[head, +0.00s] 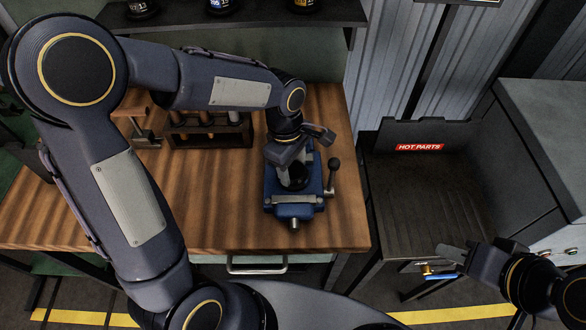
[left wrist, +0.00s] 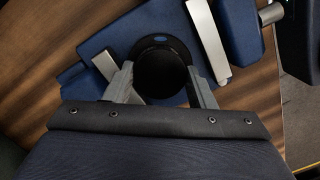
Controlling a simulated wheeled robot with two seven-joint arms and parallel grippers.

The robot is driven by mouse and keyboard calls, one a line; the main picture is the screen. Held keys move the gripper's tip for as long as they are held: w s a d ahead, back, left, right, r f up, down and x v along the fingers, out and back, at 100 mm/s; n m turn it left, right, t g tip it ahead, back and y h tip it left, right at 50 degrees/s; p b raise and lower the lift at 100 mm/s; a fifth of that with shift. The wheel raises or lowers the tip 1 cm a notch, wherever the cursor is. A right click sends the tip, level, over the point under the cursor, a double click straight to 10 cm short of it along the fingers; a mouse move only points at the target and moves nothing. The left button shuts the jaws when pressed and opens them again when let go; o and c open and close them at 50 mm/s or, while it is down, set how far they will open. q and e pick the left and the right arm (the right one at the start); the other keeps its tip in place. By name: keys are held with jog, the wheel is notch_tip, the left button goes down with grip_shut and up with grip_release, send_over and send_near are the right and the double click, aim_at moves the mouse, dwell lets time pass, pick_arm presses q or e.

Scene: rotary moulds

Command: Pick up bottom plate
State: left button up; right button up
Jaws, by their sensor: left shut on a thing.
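A dark round piece, which looks like the bottom plate (head: 295,181), sits at the blue vise (head: 293,209) on the wooden workbench. It also shows in the left wrist view (left wrist: 160,72), black with a small blue mark on its far rim. My left gripper (head: 296,163) is over the vise, its fingers shut on the two sides of this piece. In the left wrist view the fingers (left wrist: 160,88) flank its near half. I cannot tell whether the piece is clear of the vise. My right gripper (head: 478,248) is empty, its fingers apart, near the hot parts tray.
The dark tray marked HOT PARTS (head: 400,190) stands right of the workbench (head: 90,215), with bare slats. The vise handle (head: 334,165) sticks up just right of my left gripper. A wooden rack (head: 210,132) stands behind, and a shelf (head: 240,18) hangs at the back.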

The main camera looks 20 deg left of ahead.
aim_at(294, 171)
pick_arm(q)
jog(key=shift+w+r+p, duration=0.1)
jog(key=shift+r+p, duration=0.25)
jog(key=shift+r, duration=0.15)
jog(key=r+p, duration=0.1)
jog(key=r, duration=0.1)
jog(key=r+p, duration=0.1)
jog(key=shift+s+r+p, duration=0.15)
jog(key=shift+s+p, duration=0.1)
jog(key=shift+p, duration=0.05)
jog(key=s+a+r+p, duration=0.1)
jog(key=s+r+p, duration=0.4)
jog(key=s, duration=0.8)
jog(key=shift+s+a+r, duration=0.25)
jog(key=shift+a+r, duration=0.15)
jog(key=shift+r, duration=1.45)
